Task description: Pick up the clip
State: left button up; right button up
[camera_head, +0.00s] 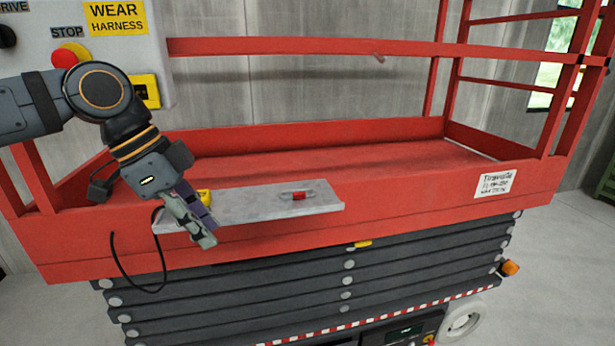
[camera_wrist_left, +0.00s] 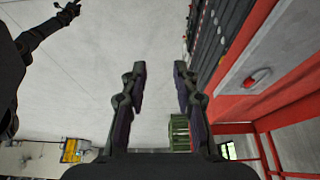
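A small red piece with grey ends (camera_head: 298,196) lies on the grey shelf plate (camera_head: 250,205) in the head view; it looks like the clip, but is too small to be sure. It also shows in the wrist view as a red and pale piece (camera_wrist_left: 257,77) to the right of the fingers. My left gripper (camera_head: 205,228) is at the plate's left front edge, pointing down, well left of the red piece. Its fingers (camera_wrist_left: 160,80) are apart with nothing between them. What looks like my right gripper (camera_wrist_left: 68,12) shows small and dark at the wrist view's upper left.
A yellow item (camera_head: 204,195) is partly hidden behind my left gripper. The red lift platform (camera_head: 400,190) and rails surround the back. A control panel (camera_head: 140,48) stands upper left. The plate's right part is clear.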

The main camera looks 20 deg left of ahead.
aim_at(299, 193)
jog(key=i, duration=1.05)
